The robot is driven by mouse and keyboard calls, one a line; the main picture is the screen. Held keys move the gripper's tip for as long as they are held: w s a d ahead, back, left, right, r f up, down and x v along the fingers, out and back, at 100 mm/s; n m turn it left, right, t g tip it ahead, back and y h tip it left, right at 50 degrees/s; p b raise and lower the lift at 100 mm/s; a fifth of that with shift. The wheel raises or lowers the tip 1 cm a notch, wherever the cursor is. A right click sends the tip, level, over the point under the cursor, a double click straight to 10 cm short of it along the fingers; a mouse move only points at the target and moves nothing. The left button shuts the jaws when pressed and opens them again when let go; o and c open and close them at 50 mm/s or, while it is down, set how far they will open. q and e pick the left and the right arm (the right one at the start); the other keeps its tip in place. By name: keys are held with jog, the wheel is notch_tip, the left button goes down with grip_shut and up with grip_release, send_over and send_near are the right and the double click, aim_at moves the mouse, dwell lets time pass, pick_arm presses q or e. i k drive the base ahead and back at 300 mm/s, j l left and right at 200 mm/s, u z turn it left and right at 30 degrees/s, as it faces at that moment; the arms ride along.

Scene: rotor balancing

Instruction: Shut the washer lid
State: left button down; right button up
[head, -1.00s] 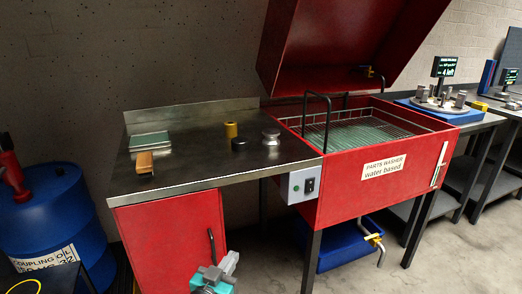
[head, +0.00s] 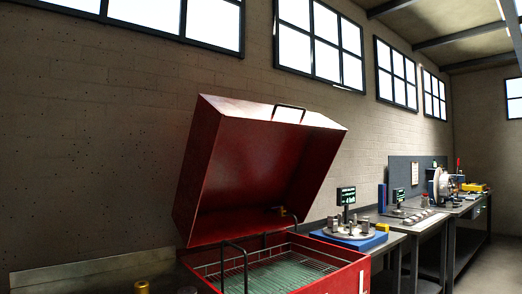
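The red washer lid (head: 262,165) stands raised and tilted back above the parts washer (head: 335,276). A handle (head: 289,107) sits on the lid's upper front edge. The open tub shows a wire basket (head: 285,268) with a dark upright handle (head: 234,262) at its left side. A small brass and dark fitting (head: 283,212) shows near the lid's lower right inside. Neither of my grippers is in the head view.
A steel bench splashback (head: 90,277) runs along the wall at lower left, with the top of a yellow cylinder (head: 142,287) in front. Right of the washer, a blue-based balancing device (head: 350,238) and its small display (head: 346,196) stand on a bench. More benches continue to the far right.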

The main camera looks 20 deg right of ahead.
aim_at(243, 159)
jog(key=i+l+u, duration=0.15)
jog(key=l, duration=0.2)
jog(key=i+l+u, duration=0.3)
jog(key=i+l, duration=0.15)
jog(key=l, duration=0.3)
jog(key=i+l+u, duration=0.2)
jog(key=l, duration=0.2)
jog(key=k, duration=0.05)
